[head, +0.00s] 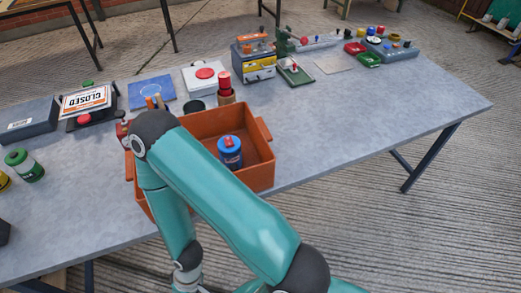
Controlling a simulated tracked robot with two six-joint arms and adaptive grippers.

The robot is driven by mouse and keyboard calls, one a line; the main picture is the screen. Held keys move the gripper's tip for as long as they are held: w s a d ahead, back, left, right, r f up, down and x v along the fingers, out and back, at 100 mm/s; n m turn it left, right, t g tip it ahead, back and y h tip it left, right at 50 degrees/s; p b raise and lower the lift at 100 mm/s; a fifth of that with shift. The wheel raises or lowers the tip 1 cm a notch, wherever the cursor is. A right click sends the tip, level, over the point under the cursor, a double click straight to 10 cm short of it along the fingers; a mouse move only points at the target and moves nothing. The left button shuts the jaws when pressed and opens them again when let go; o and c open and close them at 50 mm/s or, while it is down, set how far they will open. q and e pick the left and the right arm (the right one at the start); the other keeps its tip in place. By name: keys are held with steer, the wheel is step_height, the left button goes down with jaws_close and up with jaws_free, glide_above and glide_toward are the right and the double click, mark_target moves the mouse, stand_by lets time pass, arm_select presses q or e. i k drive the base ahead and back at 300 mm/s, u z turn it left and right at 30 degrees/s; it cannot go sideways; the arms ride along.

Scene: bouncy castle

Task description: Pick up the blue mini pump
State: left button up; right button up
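Neither of my grippers can be made out in the head view. Nothing is seen touching the blue cylinder.
The grey table (330,120) has free room right of the crate. A closed sign (85,100), a blue square plate (152,92), a red cylinder (225,85) and a yellow-grey boxy device (254,62) stand behind. A green-topped jar (25,165) stands at left.

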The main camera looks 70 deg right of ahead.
mark_target(231, 157)
steer(key=z, duration=0.05)
steer(key=i, duration=0.25)
steer(key=z, duration=2.95)
steer(key=k, duration=0.9)
steer(key=u, duration=0.55)
steer(key=i, duration=0.8)
steer(key=u, duration=0.05)
steer(key=k, duration=0.15)
